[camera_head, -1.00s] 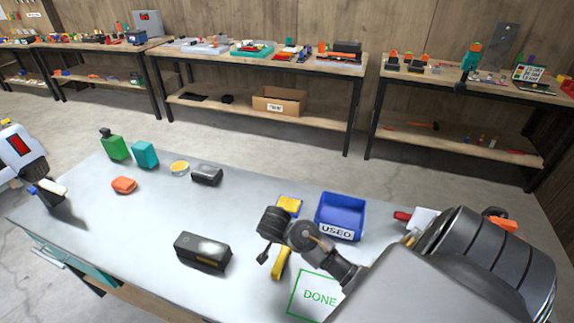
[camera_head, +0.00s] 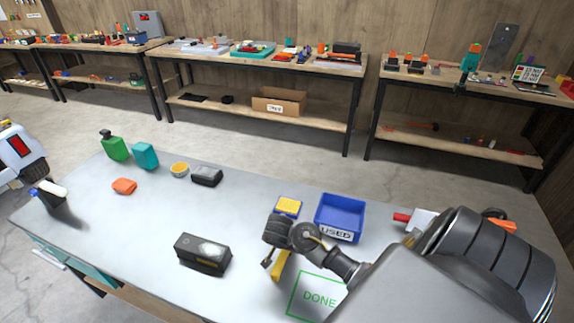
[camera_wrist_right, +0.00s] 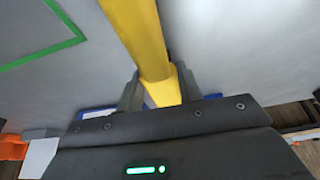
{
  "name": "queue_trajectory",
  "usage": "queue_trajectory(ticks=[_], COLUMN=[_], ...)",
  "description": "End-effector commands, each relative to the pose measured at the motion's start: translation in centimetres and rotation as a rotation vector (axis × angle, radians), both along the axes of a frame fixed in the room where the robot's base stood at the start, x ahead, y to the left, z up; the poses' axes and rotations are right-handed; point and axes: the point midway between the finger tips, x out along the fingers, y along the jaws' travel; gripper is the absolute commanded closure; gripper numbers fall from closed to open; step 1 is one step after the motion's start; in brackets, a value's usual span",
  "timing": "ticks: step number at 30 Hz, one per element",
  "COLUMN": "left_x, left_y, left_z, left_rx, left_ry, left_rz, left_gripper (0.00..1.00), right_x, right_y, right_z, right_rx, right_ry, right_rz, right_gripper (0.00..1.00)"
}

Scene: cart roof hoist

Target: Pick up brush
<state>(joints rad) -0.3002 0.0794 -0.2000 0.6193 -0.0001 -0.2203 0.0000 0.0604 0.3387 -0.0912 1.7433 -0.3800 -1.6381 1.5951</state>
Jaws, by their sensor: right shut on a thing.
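The brush shows as a yellow handle (camera_head: 281,264) near the front middle of the grey table. My right gripper (camera_head: 270,262) is at this handle, partly hidden behind its own wrist. In the right wrist view the handle (camera_wrist_right: 140,35) passes between the two dark fingers of the gripper (camera_wrist_right: 160,92), which are shut on it. A yellow block (camera_head: 287,205) lies just beyond my wrist; I cannot tell whether it belongs to the brush. The brush's lower end is hidden. My left gripper is not in view.
A blue bin (camera_head: 340,236) marked USED stands right of my wrist. A green DONE outline (camera_head: 292,297) is on the table beside the handle. A black box (camera_head: 202,254) lies to the left. Several small items stand at the table's far left.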

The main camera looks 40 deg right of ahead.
Motion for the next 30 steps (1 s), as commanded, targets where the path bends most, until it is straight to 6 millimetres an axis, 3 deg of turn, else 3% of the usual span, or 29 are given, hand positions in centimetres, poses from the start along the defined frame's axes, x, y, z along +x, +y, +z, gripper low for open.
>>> queue_trajectory(ticks=[8,15,23,25,30], left_x=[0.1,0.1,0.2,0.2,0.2], left_y=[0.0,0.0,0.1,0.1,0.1], left_z=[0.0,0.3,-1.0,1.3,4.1], left_rx=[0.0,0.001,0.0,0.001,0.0], left_ry=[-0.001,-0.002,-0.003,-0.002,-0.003], left_rz=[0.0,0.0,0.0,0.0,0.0], left_gripper=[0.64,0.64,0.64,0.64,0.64], right_x=[0.0,0.1,-1.3,-2.0,-3.1], right_y=[0.0,0.1,4.8,6.4,9.7], right_z=[0.3,3.3,8.8,10.8,12.3], right_rx=[0.001,0.004,0.003,-0.001,-0.001], right_ry=[-0.002,-0.006,-0.008,0.0,0.003], right_rz=[0.0,-0.002,0.003,0.005,0.004], right_gripper=[0.88,0.88,0.88,0.88,0.88])
